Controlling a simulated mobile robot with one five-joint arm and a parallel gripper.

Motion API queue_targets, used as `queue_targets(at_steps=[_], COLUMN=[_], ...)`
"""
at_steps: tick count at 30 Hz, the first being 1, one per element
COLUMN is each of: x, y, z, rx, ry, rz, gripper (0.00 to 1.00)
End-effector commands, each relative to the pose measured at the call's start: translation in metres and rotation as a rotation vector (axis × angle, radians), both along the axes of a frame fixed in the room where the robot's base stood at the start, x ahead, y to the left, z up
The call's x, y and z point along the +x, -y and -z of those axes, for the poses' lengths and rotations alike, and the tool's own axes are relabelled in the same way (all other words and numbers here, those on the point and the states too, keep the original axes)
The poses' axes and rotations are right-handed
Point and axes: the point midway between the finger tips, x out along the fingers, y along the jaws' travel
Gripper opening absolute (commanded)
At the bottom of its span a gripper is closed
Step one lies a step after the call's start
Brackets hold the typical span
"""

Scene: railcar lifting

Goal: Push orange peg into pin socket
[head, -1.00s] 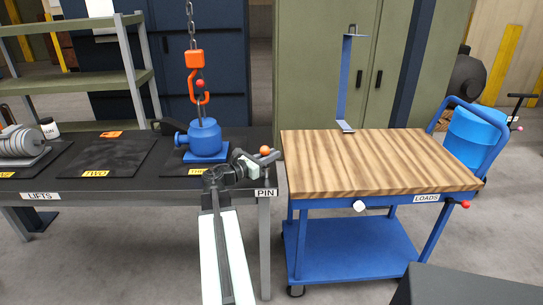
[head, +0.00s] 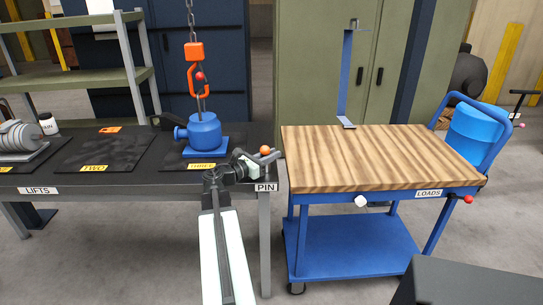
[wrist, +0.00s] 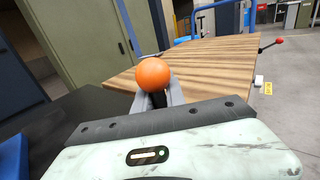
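The orange peg (head: 265,149) shows as a round orange head at the right end of the dark table, above the PIN label (head: 265,187). My gripper (head: 259,158) is right at the peg, with its fingers just below the orange head. In the wrist view the orange head (wrist: 154,74) stands just beyond and above my fingertips (wrist: 158,98). A dark piece shows between the two fingers, which are close together. I cannot tell whether they grip it. The pin socket and the peg's lower end are hidden behind my gripper.
A blue pump-like load (head: 204,132) stands on the table left of my gripper, under an orange hook (head: 193,77) on a chain. A wood-topped cart (head: 380,160) stands close on the right, with a narrow gap between. The air above the peg is clear.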

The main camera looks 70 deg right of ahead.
Motion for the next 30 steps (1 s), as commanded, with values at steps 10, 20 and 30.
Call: queue_targets(at_steps=[10,20,30], x=[0.000,0.026,0.040], y=[0.000,-0.045,-0.068], z=[0.000,0.000,0.000], rx=[0.001,0.001,0.001], ry=[0.002,0.002,0.002], rz=[-0.001,-0.004,-0.001], gripper=[0.39,0.39,0.39])
